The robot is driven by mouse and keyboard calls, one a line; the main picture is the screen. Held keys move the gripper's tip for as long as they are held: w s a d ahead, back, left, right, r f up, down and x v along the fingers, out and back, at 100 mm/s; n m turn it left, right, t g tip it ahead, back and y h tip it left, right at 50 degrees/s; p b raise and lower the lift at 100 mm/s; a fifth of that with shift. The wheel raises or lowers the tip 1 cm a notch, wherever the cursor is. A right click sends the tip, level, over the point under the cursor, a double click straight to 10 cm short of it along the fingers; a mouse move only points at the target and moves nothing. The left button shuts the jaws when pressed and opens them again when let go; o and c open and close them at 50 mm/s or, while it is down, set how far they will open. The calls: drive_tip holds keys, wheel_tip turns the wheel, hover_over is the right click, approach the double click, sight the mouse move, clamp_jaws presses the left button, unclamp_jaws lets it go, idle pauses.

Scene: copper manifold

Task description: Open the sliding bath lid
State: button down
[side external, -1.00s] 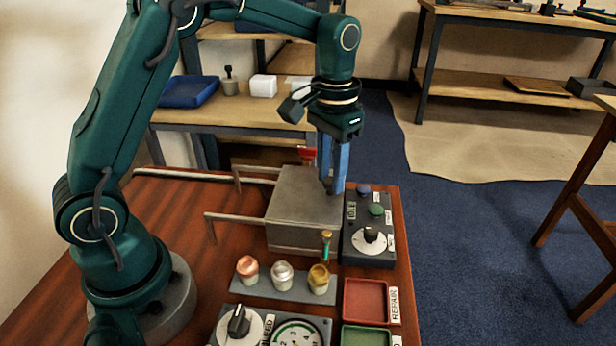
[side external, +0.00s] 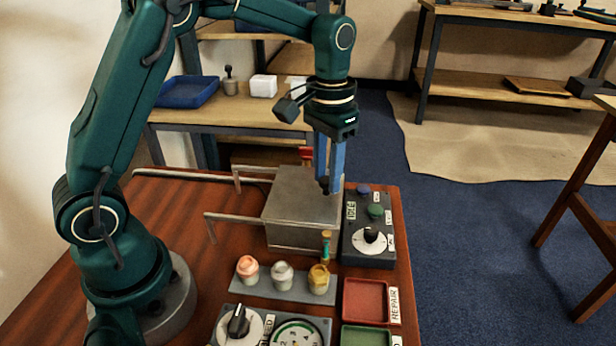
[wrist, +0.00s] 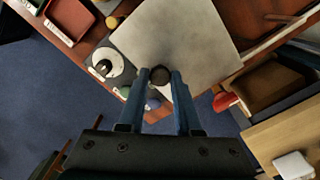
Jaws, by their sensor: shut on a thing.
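The bath is a grey metal box (side external: 292,236) on the wooden table, with a flat grey lid (side external: 298,192) over its top. The lid also shows in the wrist view (wrist: 185,38). A dark round knob (wrist: 159,76) stands near the lid's edge. My gripper (side external: 329,186) points down at the lid's right end in the side view. Its blue fingers are shut on the knob, one on each side, as the wrist view (wrist: 159,78) shows. The lid covers the box top, and the inside of the bath is hidden.
Two metal rails (side external: 232,216) reach left from the box. A control panel (side external: 368,228) with a dial and buttons stands close on the right. Several small pots (side external: 282,275), a red tray (side external: 365,301) and a green tray (side external: 366,336) are in front. A red object (side external: 306,153) is behind.

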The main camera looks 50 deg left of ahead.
sight(274, 188)
drive_tip(key=s+a, duration=0.6)
drive_tip(key=shift+s+a, duration=0.15)
drive_tip(key=shift+a, duration=0.15)
drive_tip(key=c, duration=0.6)
unclamp_jaws()
drive_tip(key=shift+r, duration=2.6)
drive_tip(key=shift+d, duration=0.1)
